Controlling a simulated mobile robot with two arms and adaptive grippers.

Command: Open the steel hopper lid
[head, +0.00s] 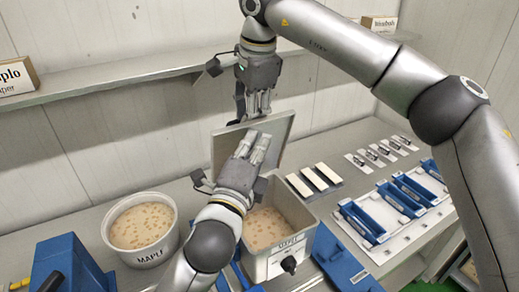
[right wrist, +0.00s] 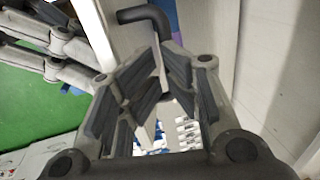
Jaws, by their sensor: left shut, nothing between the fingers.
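The steel hopper (head: 279,262) is a square box of pale mix with oat-coloured bits, with a dark knob on its front. Its lid (head: 222,150) stands raised, nearly upright, at the back of the box. My left gripper (head: 263,139) is shut and empty in front of the lid's inner face; I cannot tell whether it touches. My right gripper (head: 259,108) is above and behind the lid's top edge, its fingers parted. In the right wrist view a black bent handle (right wrist: 146,15) lies just past the right fingertips (right wrist: 160,62), partly hidden by them.
A white round tub (head: 142,225) marked MAPLE stands left of the hopper. Blue equipment (head: 66,268) is at the lower left. Dark-and-cream bars (head: 314,180), blue-handled pieces (head: 362,222) and small metal parts lie to the right. A shelf (head: 120,76) runs along the wall behind.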

